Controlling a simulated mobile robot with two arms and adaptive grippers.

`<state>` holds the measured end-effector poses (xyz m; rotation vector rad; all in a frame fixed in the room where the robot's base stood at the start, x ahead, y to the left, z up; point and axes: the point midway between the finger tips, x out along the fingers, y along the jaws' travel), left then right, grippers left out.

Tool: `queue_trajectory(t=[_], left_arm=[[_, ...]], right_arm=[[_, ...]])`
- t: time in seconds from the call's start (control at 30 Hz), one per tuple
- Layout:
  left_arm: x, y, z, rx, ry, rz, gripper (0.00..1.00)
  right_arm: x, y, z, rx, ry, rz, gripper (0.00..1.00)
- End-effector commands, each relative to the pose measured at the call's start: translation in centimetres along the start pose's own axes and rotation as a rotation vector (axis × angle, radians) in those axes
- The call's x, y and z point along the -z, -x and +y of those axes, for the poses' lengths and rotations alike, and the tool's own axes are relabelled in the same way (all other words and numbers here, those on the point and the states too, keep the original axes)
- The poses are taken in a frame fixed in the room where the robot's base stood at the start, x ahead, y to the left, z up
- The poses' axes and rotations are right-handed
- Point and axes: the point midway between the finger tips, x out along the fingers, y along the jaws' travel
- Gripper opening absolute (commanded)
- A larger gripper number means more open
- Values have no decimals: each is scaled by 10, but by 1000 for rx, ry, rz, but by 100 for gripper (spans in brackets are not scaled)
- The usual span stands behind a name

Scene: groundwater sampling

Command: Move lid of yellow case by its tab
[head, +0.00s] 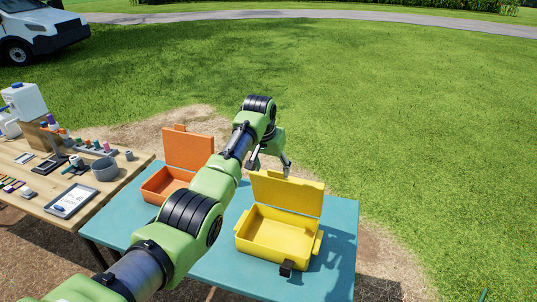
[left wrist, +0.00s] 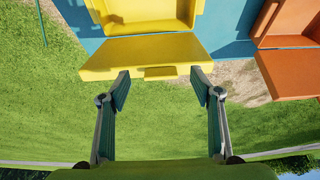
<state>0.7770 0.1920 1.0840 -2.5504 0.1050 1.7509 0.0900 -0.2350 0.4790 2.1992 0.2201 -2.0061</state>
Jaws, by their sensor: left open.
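The yellow case (head: 275,238) stands open and looks empty on the blue table. Its lid (head: 288,193) stands up at the far side. In the left wrist view the lid (left wrist: 140,53) lies ahead of my left gripper (left wrist: 162,85), with its tab (left wrist: 160,72) on the edge facing me, between the two fingertips. The gripper is open, and its fingers hold nothing. In the head view my left gripper (head: 270,165) is behind the lid, partly hidden by the arm and the lid. My right gripper is not in view.
An orange case (head: 165,184), also open, stands left of the yellow one on the blue table (head: 335,262), partly behind my left arm. A wooden table (head: 35,190) with bottles, a grey cup (head: 105,169) and a clipboard (head: 70,201) is at the left. Grass lies beyond.

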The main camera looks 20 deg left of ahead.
Motion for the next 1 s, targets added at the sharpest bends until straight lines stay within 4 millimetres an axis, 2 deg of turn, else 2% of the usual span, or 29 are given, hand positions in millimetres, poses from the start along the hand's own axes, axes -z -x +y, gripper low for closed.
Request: queue_trajectory(t=[0.2,0.4,0.57,0.8,0.83,0.93,1.0], left_arm=[[1,38,0,0,-1,4,58],[0,66,0,0,-1,2,58],[0,74,0,0,0,0,58],[0,75,0,0,0,0,58],[0,75,0,0,0,1,56],[-2,68,0,1,1,9,30],[-4,51,0,1,3,37,12]], right_arm=[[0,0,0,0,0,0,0],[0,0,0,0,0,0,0],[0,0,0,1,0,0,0],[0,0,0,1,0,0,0],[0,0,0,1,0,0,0],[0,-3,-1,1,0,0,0],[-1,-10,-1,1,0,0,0]])
